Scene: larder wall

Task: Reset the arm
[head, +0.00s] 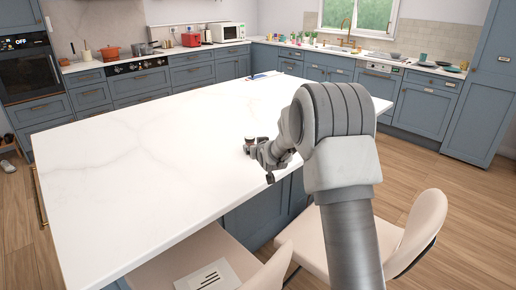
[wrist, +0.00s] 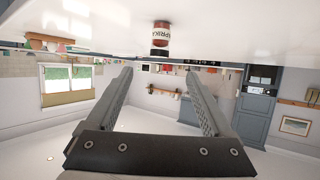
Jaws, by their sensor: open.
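My gripper (head: 262,162) is low over the near right edge of the white island counter (head: 150,150) in the head view. In the wrist view, which looks upside down, its two fingers (wrist: 158,80) are spread apart with nothing between them. A small spice jar with a red and white label reading like paprika (wrist: 160,38) stands on the counter just beyond the fingertips, apart from them. In the head view the jar (head: 249,142) is partly hidden by my gripper.
Two cream chairs (head: 418,232) stand at the island's near side, below my arm. A blue item (head: 262,76) lies at the island's far edge. Back counters hold a red toaster (head: 191,40), a microwave (head: 228,32) and dishes. Most of the island top is clear.

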